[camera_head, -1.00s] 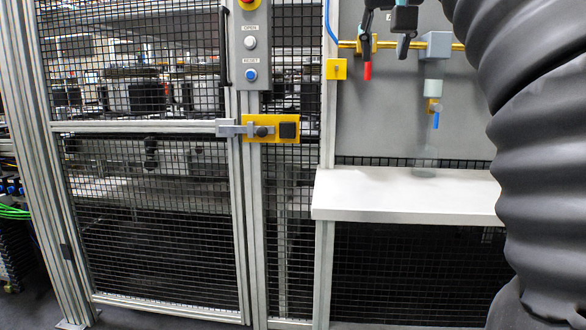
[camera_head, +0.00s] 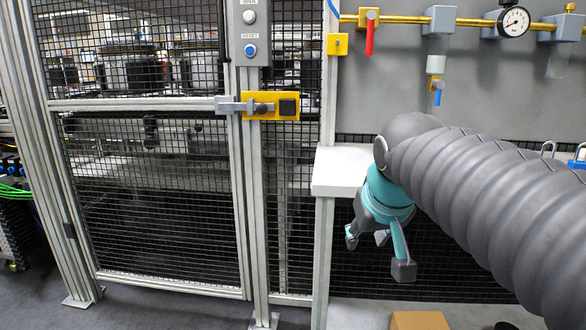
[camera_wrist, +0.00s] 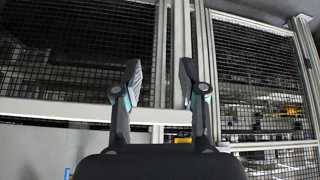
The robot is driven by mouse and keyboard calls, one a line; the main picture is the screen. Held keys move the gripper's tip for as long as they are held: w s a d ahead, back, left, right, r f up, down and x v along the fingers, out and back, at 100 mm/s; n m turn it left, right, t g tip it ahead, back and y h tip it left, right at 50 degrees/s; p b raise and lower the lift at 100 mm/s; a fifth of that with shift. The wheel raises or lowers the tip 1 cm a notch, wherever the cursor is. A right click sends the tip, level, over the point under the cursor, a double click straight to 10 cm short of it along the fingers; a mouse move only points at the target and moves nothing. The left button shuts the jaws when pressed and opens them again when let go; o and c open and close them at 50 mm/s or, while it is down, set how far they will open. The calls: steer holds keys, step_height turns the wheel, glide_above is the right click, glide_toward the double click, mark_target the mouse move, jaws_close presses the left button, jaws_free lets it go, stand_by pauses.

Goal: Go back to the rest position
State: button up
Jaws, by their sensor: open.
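My gripper (camera_head: 368,238) hangs in front of the white shelf in the head view, at the end of my grey sleeved arm. Its teal and grey fingers point down and to the left. In the wrist view my gripper (camera_wrist: 160,82) shows two dark fingers spread apart with nothing between them. Beyond the fingers are the mesh fence and its metal posts.
A mesh door (camera_head: 150,200) with a yellow latch plate (camera_head: 285,106) stands at the left. The white shelf (camera_head: 335,172) lies behind my arm. A yellow pipe with a red-handled valve (camera_head: 370,35) and a gauge (camera_head: 514,22) runs above. A cardboard-coloured box (camera_head: 420,320) is at the bottom.

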steer(key=s+d+f+m+g, duration=0.1)
steer(key=s+d+f, duration=0.2)
steer(key=s+f, duration=1.1)
steer(key=shift+s+d+f, duration=0.15)
steer(key=shift+s+f, duration=0.05)
steer(key=shift+f, duration=0.15)
steer(key=shift+c, duration=0.3)
